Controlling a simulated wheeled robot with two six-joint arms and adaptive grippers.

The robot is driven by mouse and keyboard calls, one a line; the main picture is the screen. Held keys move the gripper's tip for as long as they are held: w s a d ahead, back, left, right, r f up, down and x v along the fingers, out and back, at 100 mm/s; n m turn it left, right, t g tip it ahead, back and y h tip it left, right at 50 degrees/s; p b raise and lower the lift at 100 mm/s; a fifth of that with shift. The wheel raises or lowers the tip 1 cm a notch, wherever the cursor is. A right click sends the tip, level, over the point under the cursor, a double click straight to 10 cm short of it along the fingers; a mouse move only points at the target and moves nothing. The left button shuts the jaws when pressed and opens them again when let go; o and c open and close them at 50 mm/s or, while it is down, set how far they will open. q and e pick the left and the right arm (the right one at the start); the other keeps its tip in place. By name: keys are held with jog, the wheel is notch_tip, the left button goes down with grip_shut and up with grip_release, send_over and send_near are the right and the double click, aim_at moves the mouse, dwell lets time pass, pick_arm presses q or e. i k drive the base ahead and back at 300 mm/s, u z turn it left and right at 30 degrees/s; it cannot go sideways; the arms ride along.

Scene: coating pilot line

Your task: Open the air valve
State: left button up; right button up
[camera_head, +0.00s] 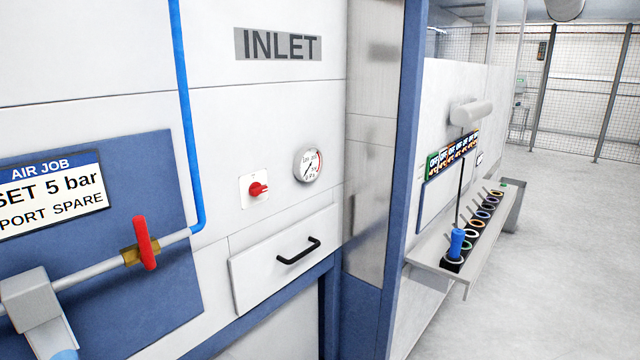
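The air valve has a brass body (130,257) on a grey pipe (85,272) at the lower left, in front of a blue panel. Its red lever handle (145,243) stands nearly upright, crosswise to the pipe. The pipe rises to the right and meets a blue line (187,110) that runs up the wall. A sign (50,190) above the valve reads "AIR JOB", "SET 5 bar" and "PORT SPARE", cut off at the left. Neither of my grippers is in view.
A grey block (30,298) sits at the pipe's left end. Right of the valve are a red knob (257,188), a round gauge (308,165) and a drawer with a black handle (298,250). A shelf (425,255) with several ringed tools juts out farther right. Open floor (560,270) lies beyond.

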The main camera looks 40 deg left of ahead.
aim_at(147, 258)
jog(key=i, duration=2.25)
jog(key=u, duration=4.15)
jog(key=i, duration=0.5)
jog(key=u, duration=0.05)
